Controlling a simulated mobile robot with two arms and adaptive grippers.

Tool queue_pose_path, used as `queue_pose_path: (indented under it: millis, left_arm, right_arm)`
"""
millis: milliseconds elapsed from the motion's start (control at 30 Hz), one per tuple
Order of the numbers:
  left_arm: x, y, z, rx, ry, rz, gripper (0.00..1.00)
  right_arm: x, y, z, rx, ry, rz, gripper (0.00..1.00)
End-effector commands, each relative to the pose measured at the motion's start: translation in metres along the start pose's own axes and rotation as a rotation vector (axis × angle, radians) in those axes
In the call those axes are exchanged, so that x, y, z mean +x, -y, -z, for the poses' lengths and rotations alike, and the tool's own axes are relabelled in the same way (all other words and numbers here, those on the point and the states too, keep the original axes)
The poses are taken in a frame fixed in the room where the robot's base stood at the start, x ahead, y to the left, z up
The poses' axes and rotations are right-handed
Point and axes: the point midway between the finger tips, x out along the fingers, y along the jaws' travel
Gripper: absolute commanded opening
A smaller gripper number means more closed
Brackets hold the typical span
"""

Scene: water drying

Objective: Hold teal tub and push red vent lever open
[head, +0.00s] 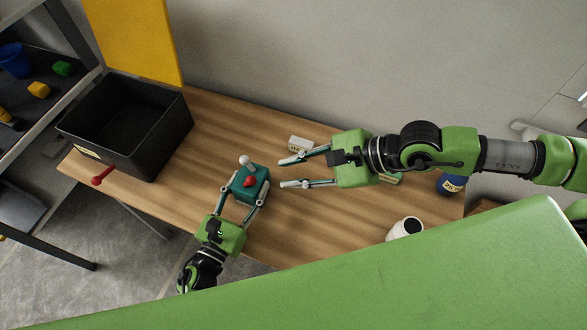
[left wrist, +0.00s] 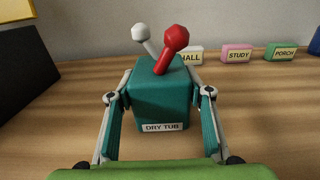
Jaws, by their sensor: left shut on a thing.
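The teal tub (head: 247,187) stands on the wooden table, and its "DRY TUB" label faces the left wrist view (left wrist: 162,100). A red lever (head: 249,182) and a white lever (head: 245,161) rise from its top; both show in the left wrist view, the red lever (left wrist: 171,46) leaning right and the white lever (left wrist: 144,37) leaning left. My left gripper (head: 242,194) is shut on the tub, one finger on each side. My right gripper (head: 283,172) is open and empty, to the right of the tub, with its fingers pointing left toward it.
Labelled blocks stand behind, HALL (left wrist: 190,56), STUDY (left wrist: 237,54) and PORCH (left wrist: 279,52). A white cup (head: 405,228) and a blue container (head: 450,184) are at the right.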

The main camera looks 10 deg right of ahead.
Motion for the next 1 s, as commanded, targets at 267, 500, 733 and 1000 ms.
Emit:
queue_pose_path:
  millis: [267,500,733,1000]
  left_arm:
    - [0.000,-0.001,0.000,0.001,-0.001,-0.001,0.49]
    - [0.000,0.000,0.000,0.001,-0.001,-0.001,0.66]
    - [-0.004,0.000,0.001,0.001,-0.002,-0.001,0.66]
    - [-0.050,0.000,0.002,0.001,-0.005,-0.001,0.66]
  right_arm:
    - [0.000,0.000,0.000,0.000,0.000,0.000,0.23]
    - [0.000,0.000,0.000,0.001,0.000,0.000,0.23]
    - [0.000,0.000,0.000,0.000,0.000,0.000,0.23]
    - [0.000,0.000,0.000,0.000,0.000,0.000,0.23]
